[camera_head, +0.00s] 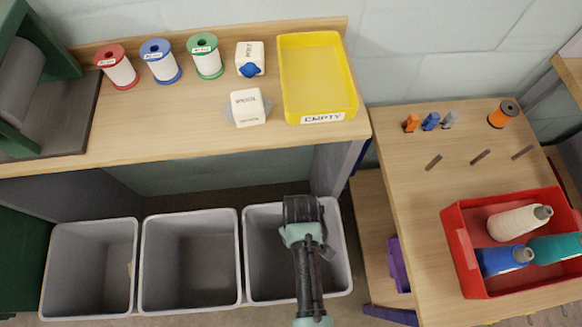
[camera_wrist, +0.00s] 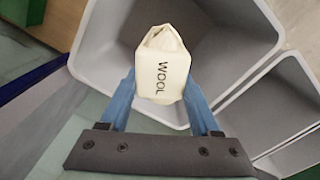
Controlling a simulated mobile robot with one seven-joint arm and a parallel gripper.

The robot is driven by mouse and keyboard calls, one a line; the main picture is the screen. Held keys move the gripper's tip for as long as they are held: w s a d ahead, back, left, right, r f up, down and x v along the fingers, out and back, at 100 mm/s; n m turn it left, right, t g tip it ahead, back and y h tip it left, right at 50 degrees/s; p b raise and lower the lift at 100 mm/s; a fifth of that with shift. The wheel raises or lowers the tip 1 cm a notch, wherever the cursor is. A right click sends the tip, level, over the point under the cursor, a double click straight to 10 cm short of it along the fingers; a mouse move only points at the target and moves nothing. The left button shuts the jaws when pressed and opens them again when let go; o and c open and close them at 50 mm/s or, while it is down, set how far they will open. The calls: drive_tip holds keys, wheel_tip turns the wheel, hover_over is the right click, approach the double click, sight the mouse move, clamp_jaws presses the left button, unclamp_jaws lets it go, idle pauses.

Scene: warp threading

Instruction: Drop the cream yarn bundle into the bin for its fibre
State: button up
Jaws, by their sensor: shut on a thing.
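My gripper (camera_wrist: 160,98) is shut on the cream yarn bundle (camera_wrist: 165,48), which reads WOOL, between its blue fingers in the wrist view. A grey bin (camera_wrist: 98,55) opens behind and below the bundle there. In the head view my gripper (camera_head: 303,212) is over the right one of three grey bins: the left bin (camera_head: 60,235), the middle bin (camera_head: 190,218) and the right bin (camera_head: 262,211). The bundle and the fingertips are hidden in the head view. I cannot read any fibre labels on the bins.
The wooden table (camera_head: 190,125) behind the bins holds several spools, two cream blocks, one (camera_head: 247,107) with unclear lettering, and a yellow tray (camera_head: 318,75) marked EMPTY. A side table (camera_head: 420,190) at right carries a red crate (camera_head: 457,240) with yarn cones.

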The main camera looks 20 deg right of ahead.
wheel_tip(320, 180, down, 5)
drive_tip(key=b, duration=0.4)
drive_tip(key=shift+r, duration=0.2)
drive_tip(key=o, duration=1.4)
wheel_tip(320, 180, up, 13)
drive_tip(key=p, duration=0.3)
drive_tip(key=shift+p, duration=0.4)
drive_tip(key=shift+s, duration=0.1)
